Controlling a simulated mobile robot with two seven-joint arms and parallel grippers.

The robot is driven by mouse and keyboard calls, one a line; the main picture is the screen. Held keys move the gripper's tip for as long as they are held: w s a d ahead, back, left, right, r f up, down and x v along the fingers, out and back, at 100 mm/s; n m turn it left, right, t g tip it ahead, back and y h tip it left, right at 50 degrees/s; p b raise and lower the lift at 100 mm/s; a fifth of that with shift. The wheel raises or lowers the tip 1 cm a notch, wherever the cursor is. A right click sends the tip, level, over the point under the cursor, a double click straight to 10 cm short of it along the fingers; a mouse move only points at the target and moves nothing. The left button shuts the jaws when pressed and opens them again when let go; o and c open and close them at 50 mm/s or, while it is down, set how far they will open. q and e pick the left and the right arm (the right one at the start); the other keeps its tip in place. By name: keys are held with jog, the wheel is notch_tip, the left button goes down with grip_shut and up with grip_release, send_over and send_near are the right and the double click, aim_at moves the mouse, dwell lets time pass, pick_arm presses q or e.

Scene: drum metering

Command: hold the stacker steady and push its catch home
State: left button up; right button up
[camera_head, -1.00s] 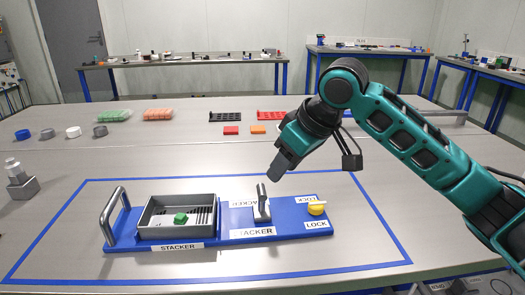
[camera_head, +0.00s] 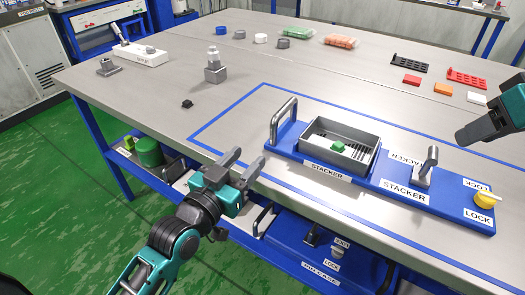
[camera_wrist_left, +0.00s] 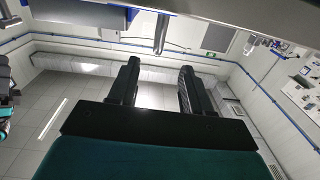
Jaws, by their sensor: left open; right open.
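The stacker is a blue base (camera_head: 385,181) on the table with labels reading STACKER and LOCK. It carries a grey tray (camera_head: 367,149) with a green piece (camera_head: 338,147) inside. A grey upright handle (camera_head: 284,119) stands at its left end. A grey lever (camera_head: 428,165) stands tilted right of the tray, and a yellow knob with a pale bar (camera_head: 485,200) sits by the LOCK labels. My left gripper (camera_head: 243,163) is open and empty, at the table's front edge, apart from the handle. My right gripper (camera_head: 462,136) is at the right edge, above and behind the lever, not touching it.
Blue tape (camera_head: 208,140) outlines the area around the stacker. Under the tabletop is a shelf with a blue labelled unit (camera_head: 310,262).

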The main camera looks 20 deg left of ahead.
aim_at(272, 132)
pick_arm(q)
jog(key=w, duration=0.3)
jog(key=w+d, duration=0.1)
jog(key=w, duration=0.7)
jog(key=shift+d, duration=0.3)
jog(key=shift+c, duration=0.2)
grip_shut()
dwell(0.8)
